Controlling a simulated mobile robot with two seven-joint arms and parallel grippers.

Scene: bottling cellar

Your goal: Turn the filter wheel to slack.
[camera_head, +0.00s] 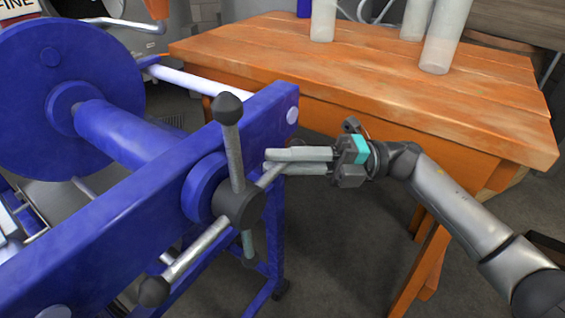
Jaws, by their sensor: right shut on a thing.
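The filter wheel (238,207) is a dark hub with metal spokes, mounted on the end of the blue filter press (120,215). One spoke points up and ends in a black ball knob (228,108). Another points down and left to a black knob (154,291). My right gripper (272,162) comes in from the right and is shut on the spoke that points up and right. Its fingers hide that spoke's outer end. A lower spoke shows partly below the hub. My left gripper is not in view.
An orange wooden table (470,105) stands behind and right of the wheel, with several pale cylinders on it, one being a translucent cylinder (445,35). Its legs stand near my right arm. Grey floor (340,240) is open between the press and the table.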

